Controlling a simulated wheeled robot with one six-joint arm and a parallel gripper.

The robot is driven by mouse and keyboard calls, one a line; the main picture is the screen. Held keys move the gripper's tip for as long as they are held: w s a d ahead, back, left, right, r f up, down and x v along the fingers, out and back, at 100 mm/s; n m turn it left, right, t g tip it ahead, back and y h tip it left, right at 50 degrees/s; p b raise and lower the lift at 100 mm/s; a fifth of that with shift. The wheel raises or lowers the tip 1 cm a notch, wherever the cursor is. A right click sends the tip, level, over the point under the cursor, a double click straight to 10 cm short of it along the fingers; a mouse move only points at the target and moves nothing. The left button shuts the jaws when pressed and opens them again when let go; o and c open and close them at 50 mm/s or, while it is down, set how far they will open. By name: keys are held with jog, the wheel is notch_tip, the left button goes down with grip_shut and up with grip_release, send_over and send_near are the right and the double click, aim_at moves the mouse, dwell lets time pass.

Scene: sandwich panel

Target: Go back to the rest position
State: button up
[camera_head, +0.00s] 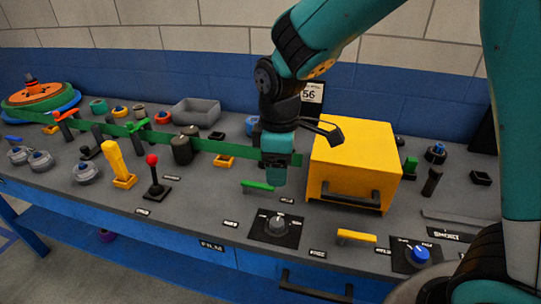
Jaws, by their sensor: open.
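My arm, teal with black joints, comes in from the upper right of the head view and bends down over the middle of the bench. My gripper (326,129), dark and small in the picture, shows near the top left of the yellow box (350,155). Its fingers are open and I see nothing between them. I cannot tell whether it touches the box. My lower teal link hides part of the green strip and the bench behind it.
The grey bench (210,205) carries a dial (277,226), a blue knob (420,254), a red-topped joystick (153,170), a yellow lever (115,160) and a grey tray (196,111). A sign reading 56 (311,94) stands behind the box. A wall closes the back.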

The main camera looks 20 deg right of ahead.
jog(key=s+a+r+m+y, duration=0.1)
jog(key=s+r, duration=0.3)
jog(key=s, duration=0.5)
jog(key=s+a+r+m+y, duration=0.2)
jog(key=s+r+m+y, duration=0.1)
jog(key=s, duration=0.6)
jog(key=shift+s+a+r+m, duration=0.2)
jog(key=shift+r+m, duration=0.5)
jog(key=shift+r, duration=0.25)
